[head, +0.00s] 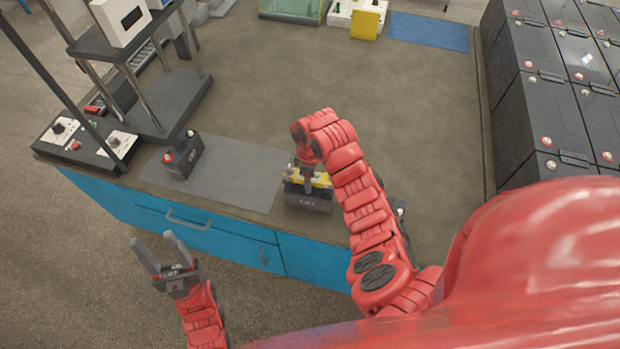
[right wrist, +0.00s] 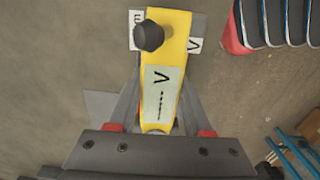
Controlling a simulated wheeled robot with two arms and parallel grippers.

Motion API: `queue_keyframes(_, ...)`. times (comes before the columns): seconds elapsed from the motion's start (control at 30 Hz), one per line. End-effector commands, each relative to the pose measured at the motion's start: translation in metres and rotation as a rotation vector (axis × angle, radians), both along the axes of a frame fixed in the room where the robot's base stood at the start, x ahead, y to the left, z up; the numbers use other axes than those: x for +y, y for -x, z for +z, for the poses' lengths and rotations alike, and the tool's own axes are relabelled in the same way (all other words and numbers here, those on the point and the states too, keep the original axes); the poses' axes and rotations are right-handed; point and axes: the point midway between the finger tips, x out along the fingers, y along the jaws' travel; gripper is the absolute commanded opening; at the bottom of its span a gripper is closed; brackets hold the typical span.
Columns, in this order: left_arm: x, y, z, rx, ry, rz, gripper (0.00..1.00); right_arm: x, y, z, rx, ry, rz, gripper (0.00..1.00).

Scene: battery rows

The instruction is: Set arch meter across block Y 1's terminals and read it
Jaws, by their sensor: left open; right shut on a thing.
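My right gripper (head: 308,178) points down over the bench's front edge, right of the grey mat, and is shut on the yellow arch meter (head: 321,180). In the right wrist view the meter (right wrist: 166,60) has a black knob and a pale display showing V and dashes, no digits. A dark body (head: 308,202) with a small label shows just below the meter; I cannot tell whether they touch. A dark block (head: 184,158) with a red terminal stands upright on the mat; its label is unreadable. My left gripper (head: 153,241) is open and empty in front of the bench.
The grey mat (head: 235,175) lies along the front edge, bare right of the block. A dark stand (head: 165,105) with a white box and a control panel (head: 85,142) are at left. Large black batteries (head: 545,95) line the right. A blue mat (head: 428,31) lies at back; mid-bench is clear.

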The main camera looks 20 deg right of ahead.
Motion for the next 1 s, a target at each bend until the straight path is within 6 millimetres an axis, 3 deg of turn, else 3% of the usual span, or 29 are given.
queue_keyframes(0.03, 0.000, 0.000, -0.002, 0.000, 0.000, 0.000, 0.50, 0.000, 0.000, -0.002, -0.001, 0.000, 0.000, 0.00)
queue_keyframes(0.07, 0.000, 0.000, -0.002, 0.000, 0.000, 0.000, 0.50, 0.000, 0.000, -0.002, -0.001, 0.001, 0.000, 0.52)
queue_keyframes(0.23, 0.000, 0.000, -0.001, 0.000, 0.000, 0.000, 0.50, 0.000, 0.000, -0.001, 0.000, 0.000, 0.000, 0.82)
queue_keyframes(0.53, 0.000, 0.000, -0.001, 0.000, 0.000, 0.000, 0.50, 0.000, 0.000, -0.001, 0.000, 0.000, 0.000, 0.85)
queue_keyframes(0.67, 0.000, 0.000, 0.001, 0.000, 0.000, 0.000, 0.50, 0.001, -0.001, 0.008, -0.001, -0.002, 0.001, 0.85)
queue_keyframes(0.77, 0.000, 0.000, 0.003, 0.000, 0.000, 0.000, 0.50, 0.000, -0.002, 0.026, -0.006, -0.001, 0.002, 0.85)
queue_keyframes(1.0, 0.000, 0.000, 0.029, 0.000, 0.000, 0.000, 0.50, 0.000, 0.000, 0.080, 0.000, 0.004, 0.001, 0.85)
